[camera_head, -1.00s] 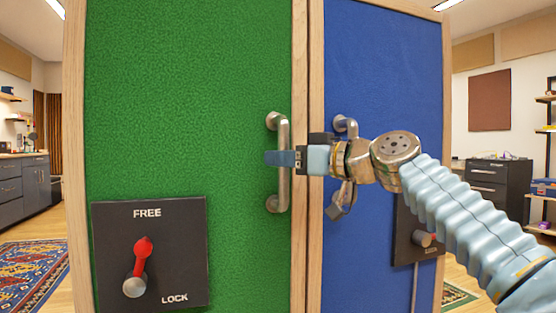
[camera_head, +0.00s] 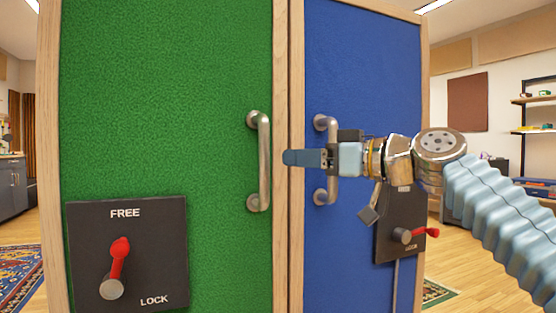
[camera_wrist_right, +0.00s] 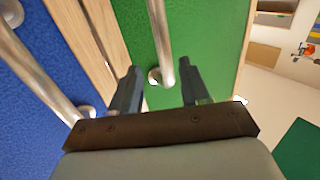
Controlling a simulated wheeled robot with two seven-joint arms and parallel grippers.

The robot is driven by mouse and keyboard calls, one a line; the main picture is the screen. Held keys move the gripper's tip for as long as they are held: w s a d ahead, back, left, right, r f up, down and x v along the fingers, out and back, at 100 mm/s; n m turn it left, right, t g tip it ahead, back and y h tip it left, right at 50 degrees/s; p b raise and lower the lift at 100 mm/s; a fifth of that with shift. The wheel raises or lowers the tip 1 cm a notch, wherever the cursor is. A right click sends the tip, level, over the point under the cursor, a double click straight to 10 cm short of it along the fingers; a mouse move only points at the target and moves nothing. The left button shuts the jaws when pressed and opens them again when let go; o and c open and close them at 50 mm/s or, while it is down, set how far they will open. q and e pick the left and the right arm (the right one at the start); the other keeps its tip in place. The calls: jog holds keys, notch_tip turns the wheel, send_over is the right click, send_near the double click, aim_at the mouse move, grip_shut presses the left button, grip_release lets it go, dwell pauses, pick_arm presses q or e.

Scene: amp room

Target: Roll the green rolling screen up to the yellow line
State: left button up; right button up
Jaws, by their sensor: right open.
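The green rolling screen (camera_head: 160,110) has a wooden frame and a vertical metal handle (camera_head: 264,160) near its right edge. Its black plate (camera_head: 85,260) carries a red lever (camera_head: 119,255) pointing up towards FREE. My right gripper (camera_head: 290,158) is open and empty, just right of the green handle and apart from it, in front of the frames where the screens meet. In the right wrist view, the green handle (camera_wrist_right: 160,40) appears beyond and between the open fingers (camera_wrist_right: 160,82). My left gripper and the yellow line are not in view.
A blue screen (camera_head: 360,70) stands close on the right, with its own handle (camera_head: 318,160) and a red lever (camera_head: 425,233) pointing right. Open wooden floor (camera_head: 480,285) lies to the right. A patterned rug (camera_head: 20,275) lies at left.

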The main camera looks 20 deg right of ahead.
jog(key=v, duration=0.5)
jog(key=shift+s+d, duration=0.15)
jog(key=shift+d, duration=0.05)
